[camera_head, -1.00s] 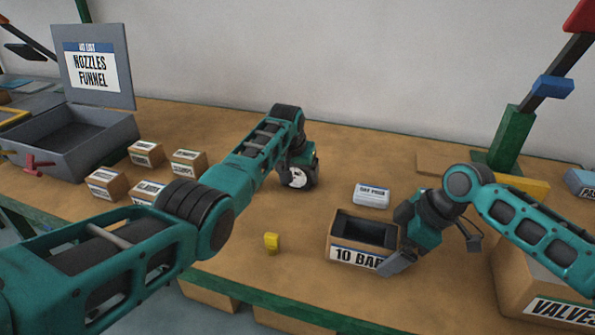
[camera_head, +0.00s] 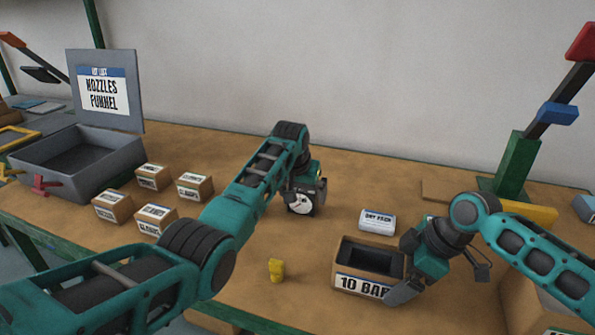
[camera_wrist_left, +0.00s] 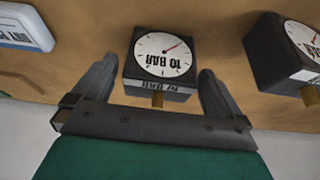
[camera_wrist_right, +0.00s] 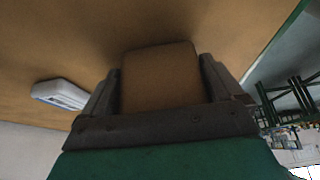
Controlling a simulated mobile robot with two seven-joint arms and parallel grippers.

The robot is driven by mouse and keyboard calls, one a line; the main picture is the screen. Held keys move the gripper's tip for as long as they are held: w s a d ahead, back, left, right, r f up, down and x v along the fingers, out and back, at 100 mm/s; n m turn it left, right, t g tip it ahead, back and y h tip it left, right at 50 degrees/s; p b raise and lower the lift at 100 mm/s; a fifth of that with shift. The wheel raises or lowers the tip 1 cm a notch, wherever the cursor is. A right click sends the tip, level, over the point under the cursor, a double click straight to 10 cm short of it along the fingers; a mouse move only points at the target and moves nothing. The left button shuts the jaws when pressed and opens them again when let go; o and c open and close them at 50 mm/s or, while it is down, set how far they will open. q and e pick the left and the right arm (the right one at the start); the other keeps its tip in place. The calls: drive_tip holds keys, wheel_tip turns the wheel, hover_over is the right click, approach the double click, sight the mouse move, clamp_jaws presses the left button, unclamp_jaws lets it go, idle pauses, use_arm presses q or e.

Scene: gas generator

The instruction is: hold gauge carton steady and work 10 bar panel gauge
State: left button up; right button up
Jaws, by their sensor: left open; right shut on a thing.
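The 10 bar panel gauge (camera_wrist_left: 160,58), a black block with a white dial and a red needle, stands between the two open fingers of my left gripper (camera_wrist_left: 156,72). A gap shows on each side of it. In the head view my left gripper (camera_head: 305,187) is low over the table, beside a white dial (camera_head: 300,204); I cannot tell which gauge that is. The open gauge carton (camera_head: 345,284), labelled 10 BAR, looks empty and dark inside. My right gripper (camera_head: 397,283) is shut on its right side. The carton's brown side (camera_wrist_right: 160,75) fills the right wrist view's jaws.
A second gauge (camera_wrist_left: 285,50) stands close by. Several small boxes (camera_head: 155,218) and a grey lidded bin (camera_head: 75,155) are at left. A large carton (camera_head: 540,300) is at right.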

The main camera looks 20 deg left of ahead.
use_arm(q)
drive_tip(key=s+d+r+n+g+y, duration=0.1)
drive_tip(key=d+r+n+y, duration=0.1)
drive_tip(key=r+n, duration=0.3)
drive_tip(key=s+d+r+n+y, duration=0.15)
drive_tip(key=r+n, duration=0.25)
drive_tip(key=r, duration=0.4)
drive_tip(key=x, duration=0.6)
drive_tip(key=shift+d+f, duration=0.25)
drive_tip(key=shift+f, duration=0.1)
drive_tip(key=shift+w+a+f, duration=0.2)
drive_tip(key=shift+a+f, duration=0.25)
drive_tip(key=shift+f, duration=0.15)
drive_tip(key=shift+w+a+f, duration=0.25)
drive_tip(key=shift+a+f, duration=0.2)
drive_tip(key=shift+f, duration=0.1)
drive_tip(key=shift+x, duration=1.25)
clamp_jaws()
